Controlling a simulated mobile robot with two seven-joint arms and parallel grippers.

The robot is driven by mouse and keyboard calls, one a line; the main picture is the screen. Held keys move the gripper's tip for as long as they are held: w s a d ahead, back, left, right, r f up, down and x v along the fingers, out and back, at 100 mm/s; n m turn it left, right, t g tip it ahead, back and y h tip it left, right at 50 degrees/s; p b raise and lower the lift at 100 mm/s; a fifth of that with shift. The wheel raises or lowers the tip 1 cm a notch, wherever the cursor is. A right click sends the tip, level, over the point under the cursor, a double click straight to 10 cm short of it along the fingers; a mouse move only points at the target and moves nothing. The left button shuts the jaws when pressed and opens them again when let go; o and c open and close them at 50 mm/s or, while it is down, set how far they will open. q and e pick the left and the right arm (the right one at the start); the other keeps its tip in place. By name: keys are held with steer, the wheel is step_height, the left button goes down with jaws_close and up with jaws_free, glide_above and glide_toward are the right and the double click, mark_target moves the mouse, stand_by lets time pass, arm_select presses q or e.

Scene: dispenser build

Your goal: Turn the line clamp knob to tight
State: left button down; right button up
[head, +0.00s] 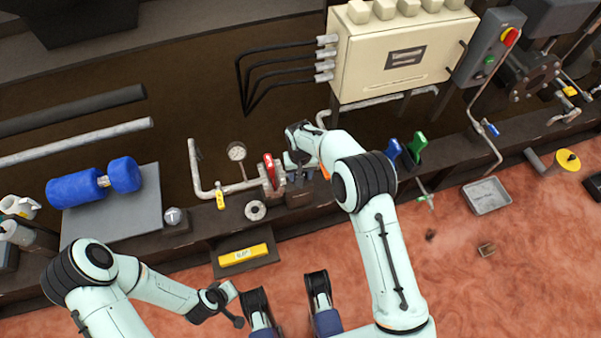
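My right arm reaches over the dark bench rail, and its gripper (299,178) points down at the end of the pipe run, just right of the red-handled valve (269,168). A dark block (300,197) sits right under the fingertips. I cannot make out a line clamp knob there; the gripper and wrist cover that spot. Whether the fingers are closed on something is too small to tell. My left gripper (234,306) is low in the picture, in front of the bench and away from the pipe. Its finger opening is unclear.
A round gauge (236,152) stands on the pipe left of the valve. A cream control box (400,55) with cables is behind my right arm. Blue and green handles (414,146) stand to its right. A yellow block (243,255) lies in front.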

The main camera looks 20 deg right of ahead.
steer(key=shift+r, duration=0.1)
steer(key=o, duration=1)
steer(key=shift+o, duration=0.2)
arm_select(q)
steer(key=shift+g+h, duration=0.3)
steer(key=shift+g, duration=0.4)
steer(key=s+r+p, duration=0.1)
steer(key=s+d+r+p, duration=0.1)
steer(key=s, duration=0.1)
steer(key=s+d+r, duration=0.1)
steer(key=shift+s+d+r+p, duration=0.1)
steer(key=shift+s+p, duration=0.05)
steer(key=shift+p, duration=0.25)
arm_select(e)
step_height(320, 180, up, 13)
steer(key=shift+r, duration=0.15)
